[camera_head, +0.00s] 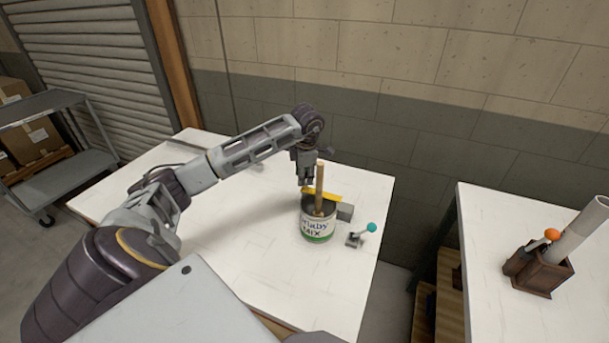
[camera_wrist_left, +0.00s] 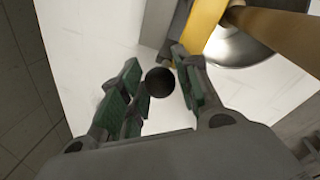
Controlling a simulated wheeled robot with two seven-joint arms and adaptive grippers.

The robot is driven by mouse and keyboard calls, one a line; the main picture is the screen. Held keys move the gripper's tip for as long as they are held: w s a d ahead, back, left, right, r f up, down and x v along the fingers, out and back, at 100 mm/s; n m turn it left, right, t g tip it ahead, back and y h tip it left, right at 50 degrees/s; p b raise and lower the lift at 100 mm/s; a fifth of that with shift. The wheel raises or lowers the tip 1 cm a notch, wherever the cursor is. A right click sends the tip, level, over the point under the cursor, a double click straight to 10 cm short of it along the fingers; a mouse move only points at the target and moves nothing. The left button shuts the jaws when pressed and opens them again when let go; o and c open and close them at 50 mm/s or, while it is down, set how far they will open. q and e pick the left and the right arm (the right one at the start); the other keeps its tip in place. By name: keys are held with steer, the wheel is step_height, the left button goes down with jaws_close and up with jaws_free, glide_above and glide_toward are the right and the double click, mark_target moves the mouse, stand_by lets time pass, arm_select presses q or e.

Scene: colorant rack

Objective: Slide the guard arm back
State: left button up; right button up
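A yellow guard arm (camera_head: 328,195) lies across the top of an open paint can (camera_head: 318,226) with a handwritten label. It joins a grey block (camera_head: 345,212) to the right of the can. A wooden stick (camera_head: 319,182) stands upright in the can. My left gripper (camera_head: 306,182) is just behind and left of the stick, pointing down. In the left wrist view its fingers (camera_wrist_left: 164,88) are apart, with a dark round knob (camera_wrist_left: 159,81) showing between them. The yellow arm (camera_wrist_left: 201,28) is beyond the right finger. Whether the fingers touch the knob is unclear. My right gripper is out of view.
A small lever with a teal knob (camera_head: 371,228) stands on the white table (camera_head: 262,262), right of the can. Another table (camera_head: 505,240) at the right holds a brown box (camera_head: 548,276) with an orange-knobbed lever (camera_head: 551,235). A wall stands behind.

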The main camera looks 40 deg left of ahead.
arm_select(q)
steer(key=c, duration=0.5)
jaws_close()
steer(key=w, duration=0.2)
steer(key=w+a, duration=0.1)
steer(key=w, duration=0.1)
steer(key=shift+w+a, duration=0.1)
steer(key=shift+a, duration=0.05)
steer(key=o, duration=1)
jaws_free()
steer(key=r, duration=0.4)
steer(key=s+d+r, duration=0.1)
steer(key=r, duration=0.6)
steer(key=shift+s+d+r, duration=0.25)
steer(key=shift+d+r, duration=0.15)
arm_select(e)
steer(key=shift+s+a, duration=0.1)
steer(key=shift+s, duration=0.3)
